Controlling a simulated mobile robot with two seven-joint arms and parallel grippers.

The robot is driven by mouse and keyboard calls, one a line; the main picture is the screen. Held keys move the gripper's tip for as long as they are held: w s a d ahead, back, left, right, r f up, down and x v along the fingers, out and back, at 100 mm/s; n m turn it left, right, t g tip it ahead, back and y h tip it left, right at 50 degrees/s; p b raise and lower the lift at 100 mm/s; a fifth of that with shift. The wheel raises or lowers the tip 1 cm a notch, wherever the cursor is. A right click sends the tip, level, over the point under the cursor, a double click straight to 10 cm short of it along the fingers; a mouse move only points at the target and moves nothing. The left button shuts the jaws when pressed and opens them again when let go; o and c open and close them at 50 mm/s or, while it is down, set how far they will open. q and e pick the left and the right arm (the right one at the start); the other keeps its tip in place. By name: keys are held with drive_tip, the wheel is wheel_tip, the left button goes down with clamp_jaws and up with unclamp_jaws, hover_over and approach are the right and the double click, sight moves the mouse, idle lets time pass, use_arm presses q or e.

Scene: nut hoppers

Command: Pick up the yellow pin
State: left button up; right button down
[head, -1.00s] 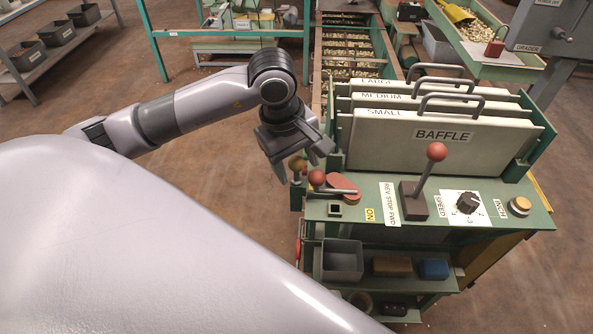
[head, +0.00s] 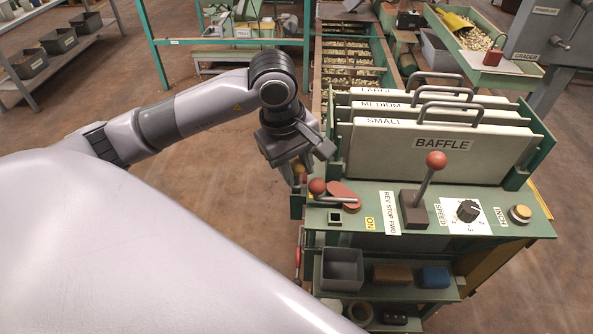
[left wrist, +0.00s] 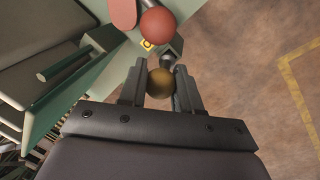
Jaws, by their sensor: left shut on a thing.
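The yellow pin shows in the left wrist view as a dull yellow ball knob (left wrist: 160,84) between my left gripper's fingers (left wrist: 161,72). In the head view my left gripper (head: 296,176) points down at the left end of the green control panel (head: 395,234). It is shut on the pin's knob, which is mostly hidden there by the fingers. I cannot tell whether the pin's shaft is still seated. My right gripper is not in view.
A red ball lever (head: 318,187) stands close to the right of my left gripper, and shows in the left wrist view (left wrist: 158,27). A taller red-knobbed lever (head: 436,160) and baffle plates (head: 440,146) are further right.

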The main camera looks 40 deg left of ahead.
use_arm(q)
wheel_tip(320, 180, up, 19)
drive_tip(key=p, duration=0.1)
idle(0.4)
drive_tip(key=shift+f, duration=0.15)
idle(0.4)
